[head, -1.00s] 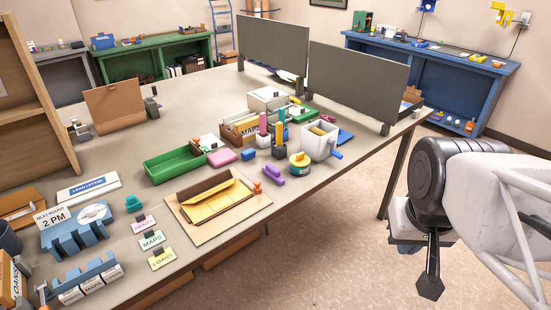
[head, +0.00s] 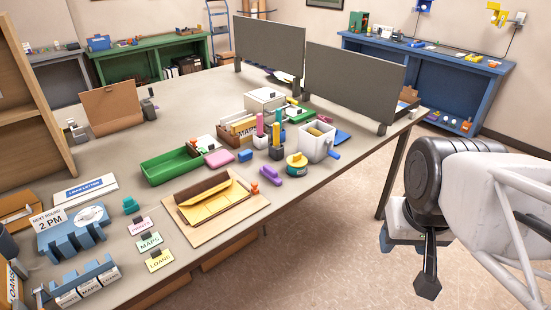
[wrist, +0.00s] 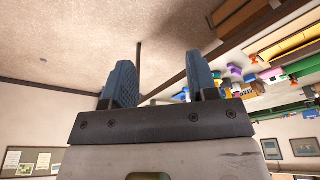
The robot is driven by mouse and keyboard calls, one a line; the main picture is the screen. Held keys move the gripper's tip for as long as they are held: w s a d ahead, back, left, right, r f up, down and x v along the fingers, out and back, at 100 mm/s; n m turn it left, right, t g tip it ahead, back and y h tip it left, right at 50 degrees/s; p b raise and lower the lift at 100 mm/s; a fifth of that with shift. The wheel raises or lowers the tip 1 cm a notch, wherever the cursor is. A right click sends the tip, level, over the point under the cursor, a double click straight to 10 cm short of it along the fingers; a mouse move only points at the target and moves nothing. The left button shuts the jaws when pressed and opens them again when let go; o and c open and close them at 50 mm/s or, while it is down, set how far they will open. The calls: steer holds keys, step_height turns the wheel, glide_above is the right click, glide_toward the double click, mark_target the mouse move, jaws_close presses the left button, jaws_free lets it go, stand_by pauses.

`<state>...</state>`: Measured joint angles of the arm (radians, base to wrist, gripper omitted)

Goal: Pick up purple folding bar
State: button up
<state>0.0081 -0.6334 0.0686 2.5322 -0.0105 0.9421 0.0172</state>
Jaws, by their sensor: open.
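The purple folding bar (head: 270,171) lies on the desk near its front edge, between the tan board with the yellow envelope and the round yellow-and-teal item. It is small and has raised ends. My gripper (head: 428,275) hangs off the right side of the desk, over the floor, well apart from the bar. In the wrist view my gripper (wrist: 160,85) shows two blue fingers spread wide with nothing between them. That view also shows the desk's objects sideways at the right, where the bar is too small to tell for certain.
A yellow-and-teal round item (head: 296,161) and a white box with a blue handle (head: 317,141) stand close to the bar. An orange pawn-like piece (head: 255,189) stands to its left. Grey screens (head: 354,82) rise at the back. Floor right of the desk is clear.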

steer(key=n+g, duration=0.3)
steer(key=n, duration=0.6)
glide_above(269, 168)
steer(key=f, duration=1.4)
steer(key=shift+s+d, duration=0.2)
steer(key=shift+d, duration=0.1)
steer(key=shift+w+a+f, duration=0.2)
steer(key=shift+a+f, duration=0.05)
steer(key=shift+f, duration=0.1)
steer(key=shift+f, duration=1.2)
steer(key=shift+f, duration=0.1)
